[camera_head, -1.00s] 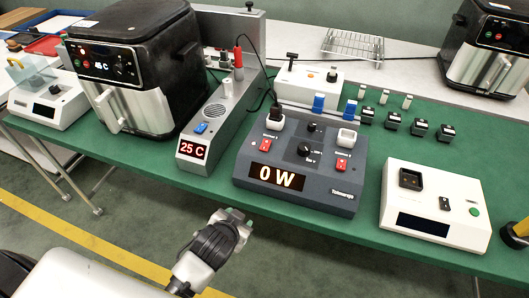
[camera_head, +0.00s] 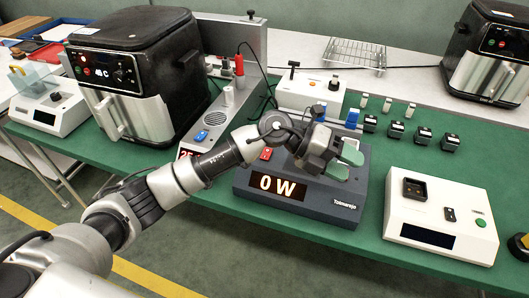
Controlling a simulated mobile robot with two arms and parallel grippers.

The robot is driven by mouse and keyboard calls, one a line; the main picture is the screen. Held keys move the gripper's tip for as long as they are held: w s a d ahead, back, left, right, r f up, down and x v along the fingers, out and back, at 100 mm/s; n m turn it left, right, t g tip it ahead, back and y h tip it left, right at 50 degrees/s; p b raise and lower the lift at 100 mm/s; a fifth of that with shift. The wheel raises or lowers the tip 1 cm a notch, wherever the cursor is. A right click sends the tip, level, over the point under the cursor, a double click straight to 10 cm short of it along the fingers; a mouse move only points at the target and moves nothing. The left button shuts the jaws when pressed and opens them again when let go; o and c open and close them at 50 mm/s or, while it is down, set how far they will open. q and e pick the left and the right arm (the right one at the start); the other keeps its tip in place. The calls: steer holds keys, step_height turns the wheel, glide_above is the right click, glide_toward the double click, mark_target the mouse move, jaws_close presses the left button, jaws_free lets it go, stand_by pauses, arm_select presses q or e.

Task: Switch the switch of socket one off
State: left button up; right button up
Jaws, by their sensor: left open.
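The dark grey power meter box (camera_head: 233,186) stands on the green mat, and its display (camera_head: 277,187) reads 0 W. A red switch (camera_head: 266,154) shows on the left part of its top, just left of my gripper's wrist. My left arm reaches across the box from the lower left. My left gripper (camera_head: 344,162) is open and empty above the right part of the box, its green-tipped fingers pointing right. The arm and gripper hide the sockets, the middle knob and the right-hand red switch. My right gripper is not in view.
A black air fryer (camera_head: 135,75) and a grey unit with a red plug (camera_head: 239,65) stand left of the box. A white box with a dark screen (camera_head: 428,236) stands at right. Several small black blocks (camera_head: 423,136) lie behind it.

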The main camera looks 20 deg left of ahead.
arm_select(q)
steer(key=w+a+f+m+y, duration=0.1)
steer(key=w+a+f+y, duration=0.1)
steer(key=w+a+y, duration=0.4)
steer(key=n+y, duration=0.2)
steer(key=y, duration=0.6)
glide_toward(264, 157)
step_height(264, 157, down, 8)
steer(key=shift+d+f+p, duration=0.1)
steer(key=shift+d+p, duration=0.05)
steer(key=shift+p, duration=0.55)
steer(key=shift+s, duration=0.1)
